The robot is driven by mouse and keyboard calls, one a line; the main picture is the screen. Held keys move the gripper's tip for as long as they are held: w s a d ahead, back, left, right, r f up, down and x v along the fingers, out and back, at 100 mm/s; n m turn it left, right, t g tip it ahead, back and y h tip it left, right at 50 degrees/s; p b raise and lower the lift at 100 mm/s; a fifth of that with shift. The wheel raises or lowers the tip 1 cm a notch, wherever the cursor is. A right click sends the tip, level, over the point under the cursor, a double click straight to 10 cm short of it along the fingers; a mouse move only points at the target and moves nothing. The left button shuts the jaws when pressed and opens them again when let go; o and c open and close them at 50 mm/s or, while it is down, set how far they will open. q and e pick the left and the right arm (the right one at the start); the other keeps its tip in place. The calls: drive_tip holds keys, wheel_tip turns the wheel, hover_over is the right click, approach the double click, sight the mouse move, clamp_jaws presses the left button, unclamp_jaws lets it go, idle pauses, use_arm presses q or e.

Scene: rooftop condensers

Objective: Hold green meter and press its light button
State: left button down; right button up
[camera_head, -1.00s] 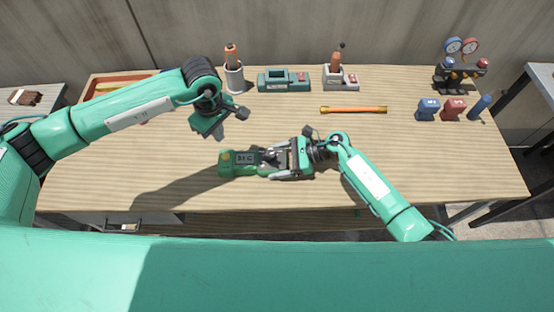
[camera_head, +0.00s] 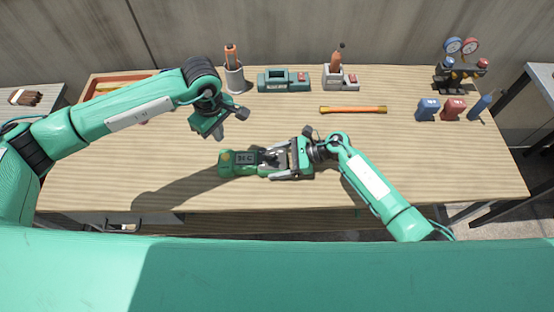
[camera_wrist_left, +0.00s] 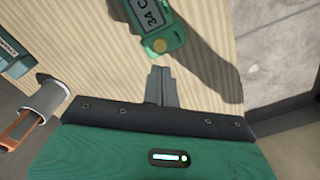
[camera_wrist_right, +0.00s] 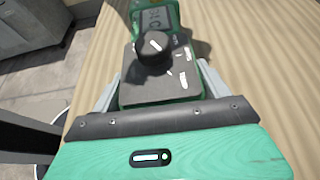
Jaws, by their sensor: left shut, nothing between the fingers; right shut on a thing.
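The green meter (camera_head: 228,170) lies lengthwise above the near middle of the bench. My right gripper (camera_head: 282,160) is shut on its dial end, one finger on each side. The right wrist view shows the black dial (camera_wrist_right: 154,48) and grey face between the fingers. The meter's screen (camera_wrist_left: 153,15) reads about 34 C in the left wrist view. A round yellow button (camera_wrist_left: 160,45) sits at the end away from the right gripper. My left gripper (camera_wrist_left: 162,72) is shut and empty, its tips apart from the button. In the head view the left gripper (camera_head: 218,132) hangs behind the meter's left end.
At the back stand a cup with an orange-handled tool (camera_head: 233,78), a green holder (camera_head: 284,86), and a white holder (camera_head: 340,84). An orange-yellow rod (camera_head: 353,110) lies in front. Gauges (camera_head: 461,68) and coloured blocks (camera_head: 441,110) are at right. The bench's right front is clear.

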sight(222, 158)
use_arm(q)
drive_tip(key=shift+s+a+f+n+t+h, duration=0.1)
drive_tip(key=shift+a+f+n+t+h, duration=0.05)
drive_tip(key=shift+f+n+t+h, duration=1)
drive_tip(key=shift+s+a+f+n+t+h, duration=0.2)
drive_tip(key=shift+f+n+t+h, duration=0.55)
drive_tip(key=shift+f+h, duration=0.7)
drive_tip(key=shift+s+a+f+n+t+h, duration=0.15)
drive_tip(key=shift+f+n+t+h, duration=0.8)
drive_tip(key=shift+f, duration=0.6)
drive_tip(key=shift+w, duration=0.1)
